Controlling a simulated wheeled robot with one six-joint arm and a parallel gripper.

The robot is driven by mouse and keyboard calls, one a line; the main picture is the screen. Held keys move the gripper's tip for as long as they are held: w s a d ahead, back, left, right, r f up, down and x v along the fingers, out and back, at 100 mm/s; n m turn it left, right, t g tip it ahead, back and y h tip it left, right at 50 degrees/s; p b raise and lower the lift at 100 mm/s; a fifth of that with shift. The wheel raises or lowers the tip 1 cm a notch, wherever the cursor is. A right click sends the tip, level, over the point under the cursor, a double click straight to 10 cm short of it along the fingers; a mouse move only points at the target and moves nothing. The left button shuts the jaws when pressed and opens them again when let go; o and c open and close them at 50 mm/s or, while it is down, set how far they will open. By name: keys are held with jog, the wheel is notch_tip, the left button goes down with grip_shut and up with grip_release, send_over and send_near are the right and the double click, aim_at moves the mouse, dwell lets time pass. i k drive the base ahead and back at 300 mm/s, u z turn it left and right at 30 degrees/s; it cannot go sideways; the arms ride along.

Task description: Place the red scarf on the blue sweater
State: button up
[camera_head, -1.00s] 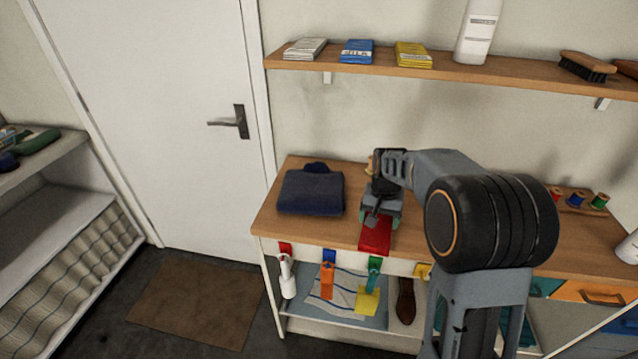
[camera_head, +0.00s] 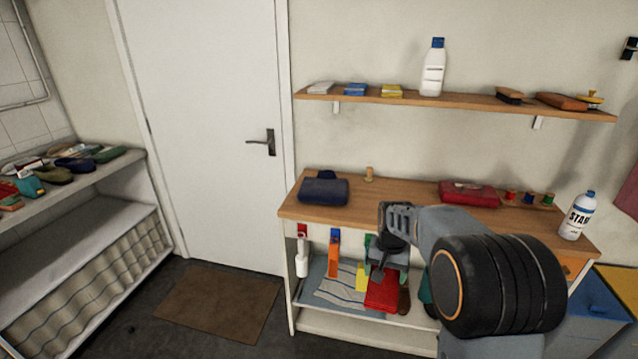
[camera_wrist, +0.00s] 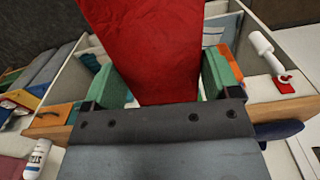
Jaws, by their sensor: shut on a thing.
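The blue sweater (camera_head: 325,192) lies folded on the left end of the wooden counter. My gripper (camera_head: 388,268) is shut on the red scarf (camera_head: 382,291), which hangs in front of the counter, lower in the picture and to the right of the sweater. In the wrist view the red scarf (camera_wrist: 145,45) spreads out between the green fingers and hides much of what is behind it. The scarf and the sweater are apart.
A folded red garment (camera_head: 470,195) lies on the counter's right part, beside thread spools (camera_head: 528,199). A white bottle (camera_head: 577,216) stands at the right end. A wooden spool (camera_head: 369,174) stands behind the sweater. A wall shelf (camera_head: 450,96) runs above. Counter between the garments is clear.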

aim_at(318, 181)
jog(key=u, duration=0.45)
jog(key=i, duration=0.65)
jog(key=u, duration=0.75)
jog(key=i, duration=0.85)
jog(key=z, duration=0.15)
